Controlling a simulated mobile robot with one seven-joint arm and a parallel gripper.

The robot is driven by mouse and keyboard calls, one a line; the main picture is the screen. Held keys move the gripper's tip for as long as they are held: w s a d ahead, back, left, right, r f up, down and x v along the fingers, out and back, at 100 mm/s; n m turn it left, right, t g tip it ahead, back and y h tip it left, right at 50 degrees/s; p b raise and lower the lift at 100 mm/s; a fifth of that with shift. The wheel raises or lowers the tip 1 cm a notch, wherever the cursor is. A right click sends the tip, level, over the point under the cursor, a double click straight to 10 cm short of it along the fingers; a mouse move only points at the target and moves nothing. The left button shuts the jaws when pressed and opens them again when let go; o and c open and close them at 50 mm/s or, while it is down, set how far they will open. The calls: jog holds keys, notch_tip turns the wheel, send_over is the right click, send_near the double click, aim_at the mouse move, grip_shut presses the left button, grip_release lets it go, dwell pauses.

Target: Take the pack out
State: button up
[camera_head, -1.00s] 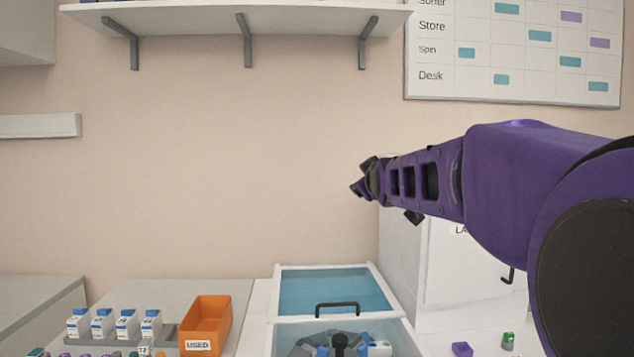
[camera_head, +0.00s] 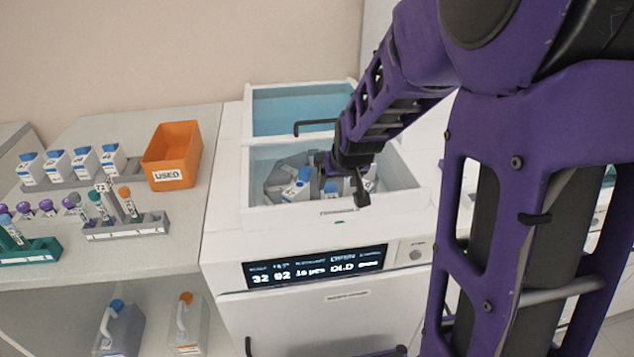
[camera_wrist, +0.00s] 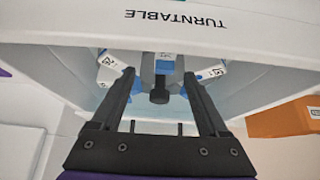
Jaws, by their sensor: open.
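White packs with blue parts, such as the left one (camera_head: 297,188), stand on the dark turntable (camera_head: 275,181) inside the open white machine (camera_head: 256,215). In the wrist view a left pack (camera_wrist: 113,66), a middle pack (camera_wrist: 165,62) and a right pack (camera_wrist: 207,72) show around a black central knob (camera_wrist: 159,96). My gripper (camera_head: 345,190) is over the machine's opening in the head view and partly hides the packs. In the wrist view my gripper (camera_wrist: 160,82) is open and empty, its fingers spread either side of the knob and middle pack.
The raised teal lid (camera_head: 300,108) with a black handle stands behind the opening. An orange USED bin (camera_head: 172,150) is on the left counter, beside several similar packs (camera_head: 85,162) and a tube rack (camera_head: 125,228). The machine's walls closely surround the turntable.

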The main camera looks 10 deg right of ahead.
aim_at(330, 190)
jog(key=b+x, duration=0.1)
jog(key=x, duration=0.2)
jog(key=shift+w+f, duration=0.2)
jog(key=shift+f, duration=0.1)
jog(key=shift+a+b+x, duration=0.2)
jog(key=shift+b+x, duration=0.4)
jog(key=shift+x, duration=0.75)
jog(key=shift+a+b+x, duration=0.2)
jog(key=shift+b+x, duration=0.35)
jog(key=shift+x, duration=0.75)
jog(key=shift+w+r, duration=0.15)
grip_shut()
